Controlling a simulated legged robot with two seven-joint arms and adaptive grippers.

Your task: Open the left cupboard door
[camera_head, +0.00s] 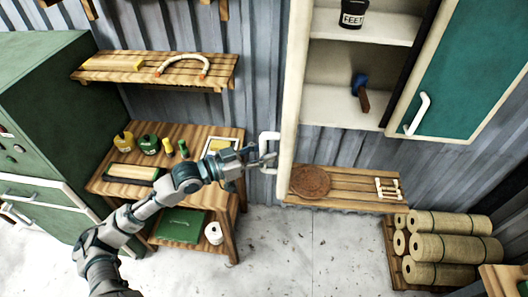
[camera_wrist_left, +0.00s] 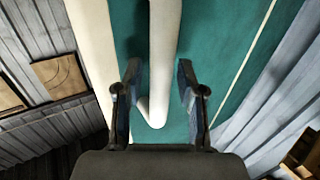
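The cupboard's left door (camera_head: 292,100) stands swung out and shows nearly edge-on, with a cream edge. Its white handle (camera_head: 264,140) sticks out to the left. In the left wrist view the door's teal face (camera_wrist_left: 220,60) fills the middle. My left gripper (camera_head: 268,160) is at the lower part of the handle. In the left wrist view its two fingers (camera_wrist_left: 159,95) are apart, one on each side of the handle (camera_wrist_left: 164,60), with a gap on the right. The right gripper is not in view.
The teal right door (camera_head: 470,70) also stands open, with a white handle. Below are a wooden bench (camera_head: 345,180), rattan rolls (camera_head: 445,247) and, at left, a worktable (camera_head: 190,132). The floor in front is clear.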

